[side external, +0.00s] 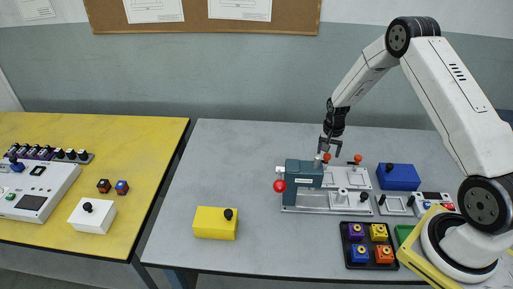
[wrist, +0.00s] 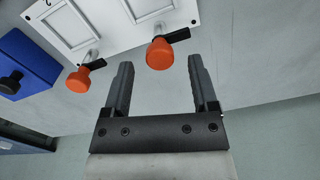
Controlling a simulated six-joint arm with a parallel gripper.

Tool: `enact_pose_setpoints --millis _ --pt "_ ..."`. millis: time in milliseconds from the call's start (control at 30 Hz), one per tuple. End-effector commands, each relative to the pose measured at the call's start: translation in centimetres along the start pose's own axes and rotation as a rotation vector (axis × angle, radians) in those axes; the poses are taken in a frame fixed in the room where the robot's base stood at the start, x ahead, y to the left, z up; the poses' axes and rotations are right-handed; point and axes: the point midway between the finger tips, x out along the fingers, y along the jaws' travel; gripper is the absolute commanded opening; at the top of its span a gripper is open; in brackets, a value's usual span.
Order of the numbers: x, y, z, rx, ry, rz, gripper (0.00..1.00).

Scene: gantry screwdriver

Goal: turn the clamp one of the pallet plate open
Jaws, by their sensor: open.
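The pallet plate (side external: 318,203) is a light plate on the grey table, with two orange-knobbed clamps on its back edge. The left clamp's orange knob (side external: 327,158) is just below my gripper (side external: 329,145) in the side view. In the wrist view that knob (wrist: 160,54) appears between the tips of my open gripper (wrist: 161,66); I cannot tell whether they touch. The other clamp's orange knob (wrist: 78,80) is outside the fingers to the left, beside the pocket marked 2 on the plate (wrist: 118,12). No digit shows clearly at the clamp between my fingers.
A teal vise-like block with a red ball (side external: 280,186) stands at the plate's left. A blue box (side external: 398,177) is close to its right. A black tray (side external: 369,245) of coloured blocks lies in front. A yellow box (side external: 215,223) is front left.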

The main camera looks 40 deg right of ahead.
Motion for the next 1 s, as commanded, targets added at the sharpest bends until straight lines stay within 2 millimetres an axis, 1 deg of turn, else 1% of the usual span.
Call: enact_pose_setpoints --millis 300,500,700,1000 --pt "-3.7 0.0 -0.1 0.001 0.003 -0.002 0.75" --pt "-5.8 0.0 0.0 0.001 0.003 -0.002 0.75" --pt "-6.6 0.0 0.0 0.001 0.001 -0.001 0.75" --pt "-6.7 0.0 0.0 0.001 0.001 -0.001 0.75"
